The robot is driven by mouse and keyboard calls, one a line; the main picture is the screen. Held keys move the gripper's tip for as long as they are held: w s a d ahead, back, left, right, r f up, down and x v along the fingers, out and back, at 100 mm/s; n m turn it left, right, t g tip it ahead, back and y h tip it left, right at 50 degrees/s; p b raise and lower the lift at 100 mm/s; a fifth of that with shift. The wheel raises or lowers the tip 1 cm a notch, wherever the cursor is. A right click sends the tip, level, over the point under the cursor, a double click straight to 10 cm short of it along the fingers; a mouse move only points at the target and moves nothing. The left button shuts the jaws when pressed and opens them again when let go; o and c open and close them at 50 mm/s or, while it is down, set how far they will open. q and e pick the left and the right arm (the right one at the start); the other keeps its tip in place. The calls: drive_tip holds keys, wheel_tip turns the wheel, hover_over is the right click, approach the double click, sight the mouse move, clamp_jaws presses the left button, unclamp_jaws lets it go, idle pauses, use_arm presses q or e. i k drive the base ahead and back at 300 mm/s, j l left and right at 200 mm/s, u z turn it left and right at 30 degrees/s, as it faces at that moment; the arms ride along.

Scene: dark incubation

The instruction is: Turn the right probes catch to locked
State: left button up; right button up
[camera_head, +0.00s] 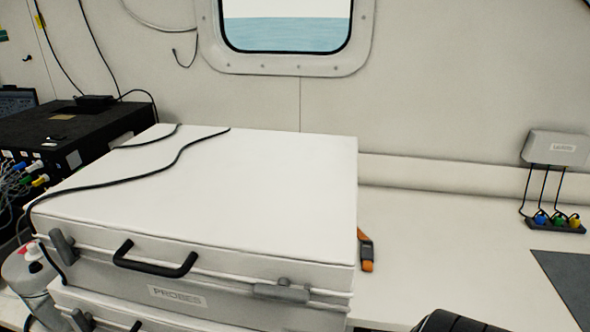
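The white case labelled PROBES (178,297) lies flat, lid down, on top of another similar white case. Its right catch (282,291) is a grey piece on the front seam, lying sideways along it. Its left catch (63,246) is a grey piece standing nearly upright across the seam. A black handle (155,262) sits between them on the front. Neither gripper's fingers show. A dark ribbed part cut off at the bottom edge, right of the case, may belong to my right arm.
A black cable (165,165) runs over the lid. An orange and black tool (366,250) lies beside the case. The white counter (440,245) right of it is mostly clear. A black equipment box (75,135) and white bottle (28,270) stand left.

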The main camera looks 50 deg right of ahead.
sight(282, 291)
drive_tip(key=k+z, duration=0.1)
drive_tip(key=z, duration=0.4)
drive_tip(key=k+l+z, duration=0.1)
drive_tip(key=z, duration=0.4)
